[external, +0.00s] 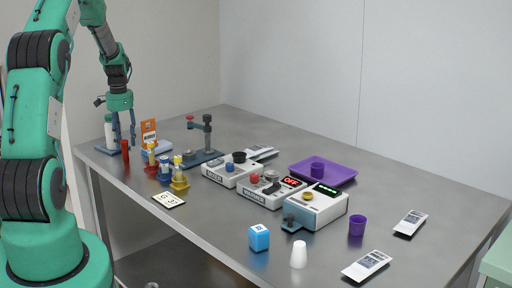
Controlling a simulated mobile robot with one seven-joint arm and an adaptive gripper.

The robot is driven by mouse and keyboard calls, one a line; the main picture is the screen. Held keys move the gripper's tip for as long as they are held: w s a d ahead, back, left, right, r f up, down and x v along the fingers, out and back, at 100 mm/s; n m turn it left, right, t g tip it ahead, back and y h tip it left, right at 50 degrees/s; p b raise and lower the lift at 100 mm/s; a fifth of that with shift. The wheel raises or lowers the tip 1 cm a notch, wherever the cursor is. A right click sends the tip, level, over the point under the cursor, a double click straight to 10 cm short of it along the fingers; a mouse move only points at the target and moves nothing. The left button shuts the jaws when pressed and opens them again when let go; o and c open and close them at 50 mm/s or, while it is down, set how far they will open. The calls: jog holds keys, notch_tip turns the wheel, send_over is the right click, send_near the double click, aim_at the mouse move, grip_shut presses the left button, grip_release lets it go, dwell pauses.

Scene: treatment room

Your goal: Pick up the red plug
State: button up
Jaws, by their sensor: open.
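A small upright red cylinder (126,151), which looks like the red plug, stands near the far left edge of the table. My gripper (124,139) points down just above it, with its fingers apart and nothing seen between them. At this size I cannot tell whether the fingertips touch the red piece or how far they are from it in depth.
A white bottle (108,132) stands close on the left and an orange packet (149,133) close on the right. Small red, blue and yellow stands with vials (165,172) are in front. Devices (270,189) and a purple tray (338,178) fill the middle.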

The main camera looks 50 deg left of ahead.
aim_at(124, 146)
jog(key=shift+f, duration=0.1)
jog(key=shift+f+b, duration=0.85)
jog(key=shift+f, duration=1.7)
jog(key=c, duration=0.8)
